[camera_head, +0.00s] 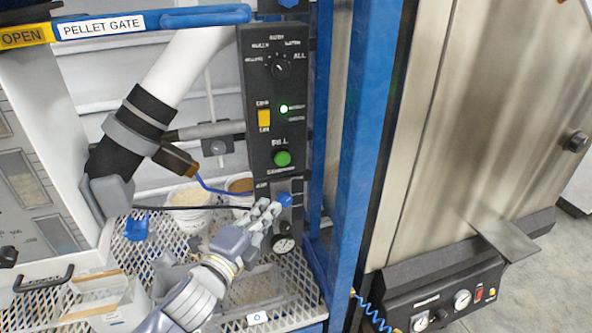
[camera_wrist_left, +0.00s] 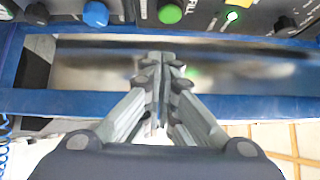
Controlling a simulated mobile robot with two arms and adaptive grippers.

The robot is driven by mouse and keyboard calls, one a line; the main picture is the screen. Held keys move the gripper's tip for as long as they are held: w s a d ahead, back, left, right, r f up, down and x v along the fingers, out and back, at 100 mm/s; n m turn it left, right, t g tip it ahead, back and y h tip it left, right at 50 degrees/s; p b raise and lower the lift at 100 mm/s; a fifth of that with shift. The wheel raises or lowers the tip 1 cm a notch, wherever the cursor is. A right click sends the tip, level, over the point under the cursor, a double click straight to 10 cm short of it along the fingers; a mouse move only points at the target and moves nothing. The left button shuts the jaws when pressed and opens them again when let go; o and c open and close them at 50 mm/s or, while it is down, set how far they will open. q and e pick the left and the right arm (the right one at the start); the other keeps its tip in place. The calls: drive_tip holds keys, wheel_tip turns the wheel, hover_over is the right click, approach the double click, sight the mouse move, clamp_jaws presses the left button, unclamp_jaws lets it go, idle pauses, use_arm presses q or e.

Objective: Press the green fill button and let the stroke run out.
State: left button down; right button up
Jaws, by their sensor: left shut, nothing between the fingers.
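The green fill button (camera_head: 282,158) sits low on the black control panel (camera_head: 262,130), under the FILL label. It also shows at the top of the left wrist view (camera_wrist_left: 170,14). My left gripper (camera_head: 270,206) is shut and empty, below the button and apart from it, near a blue knob (camera_head: 285,199). In the left wrist view its closed fingertips (camera_wrist_left: 161,58) point toward the panel, below the button. A green indicator lamp (camera_head: 284,109) on the panel is lit. My right gripper is not in view.
A yellow switch (camera_head: 264,119) and a selector dial (camera_head: 280,69) are higher on the panel. A pressure gauge (camera_head: 284,244) is below the gripper. A blue post (camera_head: 350,150) stands right of the panel. White tubs (camera_head: 190,207) and a wire-mesh shelf (camera_head: 285,285) are below.

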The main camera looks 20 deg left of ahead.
use_arm(q)
drive_tip(key=shift+d+r, duration=0.2)
drive_tip(key=shift+r, duration=0.25)
drive_tip(key=p, duration=0.2)
approach(282, 158)
drive_tip(key=w+d, duration=0.4)
drive_tip(key=w, duration=0.1)
drive_tip(key=shift+w+a+f, duration=0.15)
drive_tip(key=shift+w+f, duration=0.35)
drive_tip(key=shift+w, duration=0.05)
drive_tip(key=shift+w, duration=0.1)
